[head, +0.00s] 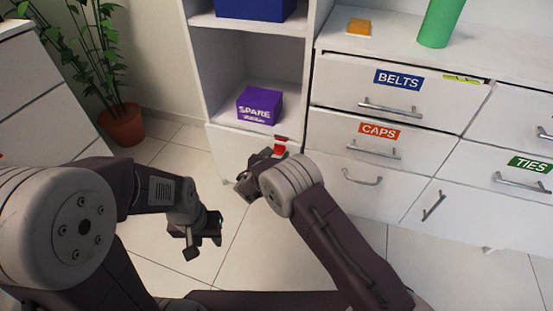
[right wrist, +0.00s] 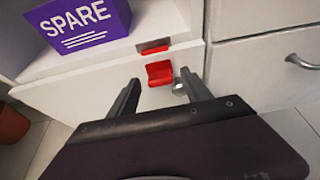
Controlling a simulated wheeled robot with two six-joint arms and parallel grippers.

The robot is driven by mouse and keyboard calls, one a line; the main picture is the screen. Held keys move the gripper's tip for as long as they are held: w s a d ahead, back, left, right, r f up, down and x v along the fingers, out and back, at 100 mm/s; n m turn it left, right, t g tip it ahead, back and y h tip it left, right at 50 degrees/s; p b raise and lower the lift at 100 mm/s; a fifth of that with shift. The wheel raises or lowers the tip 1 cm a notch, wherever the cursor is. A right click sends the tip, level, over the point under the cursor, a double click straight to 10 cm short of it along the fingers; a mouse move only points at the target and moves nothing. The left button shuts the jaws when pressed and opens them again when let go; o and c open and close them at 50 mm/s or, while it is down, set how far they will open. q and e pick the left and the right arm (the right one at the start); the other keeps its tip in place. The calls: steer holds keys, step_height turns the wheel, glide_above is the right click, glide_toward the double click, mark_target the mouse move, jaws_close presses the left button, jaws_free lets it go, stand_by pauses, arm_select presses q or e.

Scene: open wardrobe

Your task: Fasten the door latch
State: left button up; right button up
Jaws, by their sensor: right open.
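The red door latch (right wrist: 160,73) is on the white lower door (right wrist: 95,85), just below the shelf edge. A separate red piece (right wrist: 155,50) sits above it on the edge. In the head view the red latch (head: 279,149) shows just beyond my right gripper (head: 254,172). In the right wrist view my right gripper (right wrist: 160,80) is open, its fingers on either side of the latch; I cannot tell whether they touch it. My left gripper (head: 203,246) hangs open and empty over the floor, left of the door.
A round metal knob (right wrist: 180,88) is close to the right finger. The purple SPARE box (head: 259,106) stands on the shelf above. Drawers with handles (head: 391,108) are to the right. A potted plant (head: 122,124) stands at the left. Floor is free before the door.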

mark_target(277, 154)
steer(key=shift+w+d+f, duration=0.2)
steer(key=shift+w, duration=0.45)
jaws_close()
steer(key=t+b, duration=0.1)
steer(key=b, duration=0.1)
steer(key=f+t+b, duration=0.1)
steer(key=b, duration=0.2)
steer(key=f+t+h+b, duration=0.1)
steer(key=b, duration=0.1)
steer(key=shift+w+d+t+b, duration=0.1)
steer(key=shift+w+t+b, duration=0.25)
steer(key=shift+t+b, duration=0.05)
steer(key=shift+r, duration=0.15)
jaws_free()
